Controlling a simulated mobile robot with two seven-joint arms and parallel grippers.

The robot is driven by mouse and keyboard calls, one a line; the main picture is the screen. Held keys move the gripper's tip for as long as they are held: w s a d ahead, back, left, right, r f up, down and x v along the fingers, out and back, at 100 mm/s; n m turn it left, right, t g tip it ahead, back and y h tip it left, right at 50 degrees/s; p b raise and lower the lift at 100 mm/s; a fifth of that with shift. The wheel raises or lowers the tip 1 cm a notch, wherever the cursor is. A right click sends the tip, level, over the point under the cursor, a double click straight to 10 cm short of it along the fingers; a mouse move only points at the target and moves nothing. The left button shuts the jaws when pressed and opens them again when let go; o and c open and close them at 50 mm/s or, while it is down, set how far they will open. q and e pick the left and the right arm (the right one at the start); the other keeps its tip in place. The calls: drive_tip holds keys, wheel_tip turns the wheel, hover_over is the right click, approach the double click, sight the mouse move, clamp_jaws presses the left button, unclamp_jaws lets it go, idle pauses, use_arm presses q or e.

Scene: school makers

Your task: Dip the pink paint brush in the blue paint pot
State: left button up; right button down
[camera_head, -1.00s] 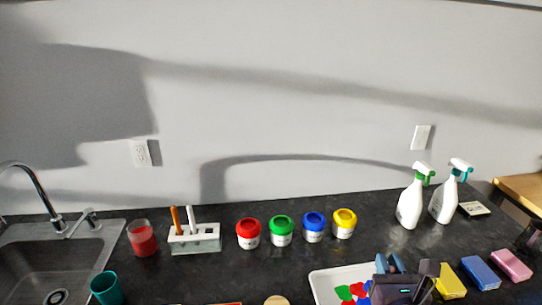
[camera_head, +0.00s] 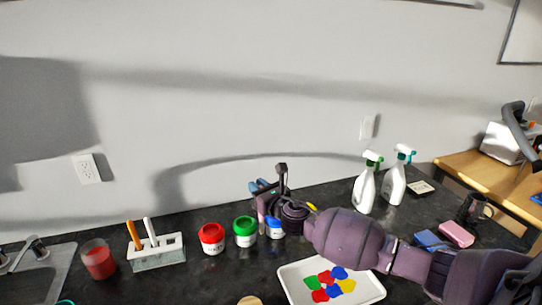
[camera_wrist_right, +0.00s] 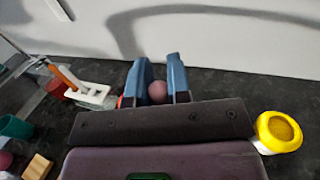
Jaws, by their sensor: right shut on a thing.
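The blue paint pot (camera_head: 275,229) stands on the dark counter, right of the green pot, and is partly hidden by my right gripper. My right gripper (camera_head: 262,190) is over the row of pots, just above and behind the blue pot in the picture. In the wrist view its two blue fingers (camera_wrist_right: 158,88) are shut on the pink paint brush, and only the round pink end (camera_wrist_right: 157,91) shows. The brush's tip is hidden, so I cannot tell whether it is in the paint. My left gripper is not in view.
Red (camera_head: 211,239) and green (camera_head: 245,232) pots stand left of the blue one. The yellow pot (camera_wrist_right: 278,132) is right of the gripper. A white paint tray (camera_head: 350,293) lies in front. A brush holder (camera_head: 158,256) stands left, two spray bottles (camera_head: 365,190) right.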

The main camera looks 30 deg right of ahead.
drive_tip(key=w+d+r, duration=0.5)
drive_tip(key=w+d, duration=0.2)
drive_tip(key=d, duration=0.3)
use_arm(q)
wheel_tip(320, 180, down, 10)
drive_tip(key=b, duration=1)
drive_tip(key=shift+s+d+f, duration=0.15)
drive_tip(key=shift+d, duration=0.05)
use_arm(e)
wheel_tip(320, 180, down, 13)
drive_tip(key=shift+s+r, duration=0.15)
drive_tip(key=shift+s, duration=0.05)
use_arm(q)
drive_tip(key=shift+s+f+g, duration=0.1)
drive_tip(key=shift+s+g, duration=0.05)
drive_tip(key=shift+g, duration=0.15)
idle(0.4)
use_arm(e)
drive_tip(key=shift+r, duration=0.15)
